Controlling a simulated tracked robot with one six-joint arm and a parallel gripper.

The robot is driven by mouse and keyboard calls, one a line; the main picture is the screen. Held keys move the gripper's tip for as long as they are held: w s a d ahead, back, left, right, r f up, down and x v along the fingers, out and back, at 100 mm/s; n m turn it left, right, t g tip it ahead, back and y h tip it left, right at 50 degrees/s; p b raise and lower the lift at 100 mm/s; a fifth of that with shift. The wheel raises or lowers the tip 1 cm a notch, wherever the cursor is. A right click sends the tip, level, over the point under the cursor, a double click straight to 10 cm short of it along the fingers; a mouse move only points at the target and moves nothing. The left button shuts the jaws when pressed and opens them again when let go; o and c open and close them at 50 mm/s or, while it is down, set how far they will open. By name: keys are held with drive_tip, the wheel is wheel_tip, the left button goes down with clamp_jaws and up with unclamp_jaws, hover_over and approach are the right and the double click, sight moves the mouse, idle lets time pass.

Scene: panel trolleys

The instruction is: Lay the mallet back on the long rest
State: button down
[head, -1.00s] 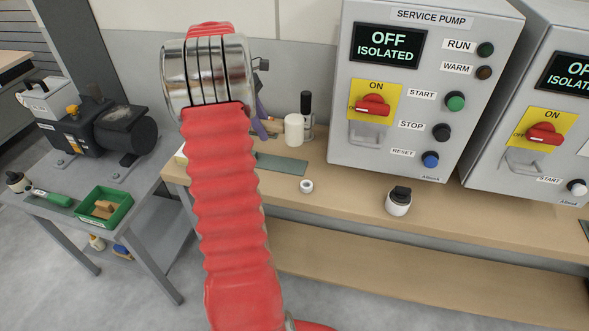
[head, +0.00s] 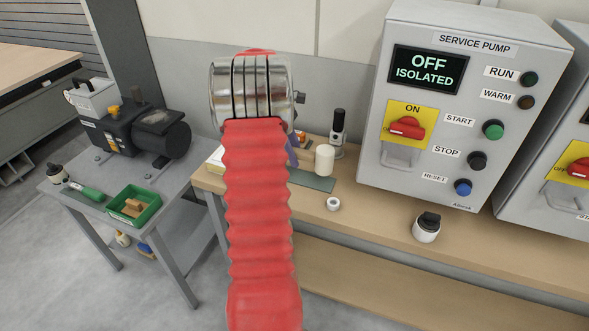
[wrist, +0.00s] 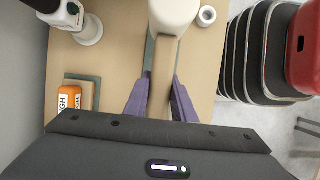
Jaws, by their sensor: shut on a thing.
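The mallet has a cream head (wrist: 172,14) and a pale wooden handle (wrist: 161,78). My gripper (wrist: 161,90), with purple fingers, is shut on the handle in the wrist view. A flat grey-green strip on the bench (head: 313,180) looks like the long rest. In the wrist view its edge shows beside and beneath the handle (wrist: 149,55). I cannot tell whether the mallet touches it.
A black-and-white bottle (head: 339,132) stands close behind the mallet's head. A white ring (head: 333,204) lies in front, and a black-capped jar (head: 427,227) stands farther right. An orange block (wrist: 69,100) is left of my fingers. The service pump cabinet (head: 455,120) bounds the right.

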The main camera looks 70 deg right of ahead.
drive_tip(key=shift+f, duration=2.45)
drive_tip(key=c, duration=1.5)
unclamp_jaws()
drive_tip(key=shift+f, duration=0.1)
drive_tip(key=v, duration=1.2)
drive_tip(key=shift+s, duration=0.1)
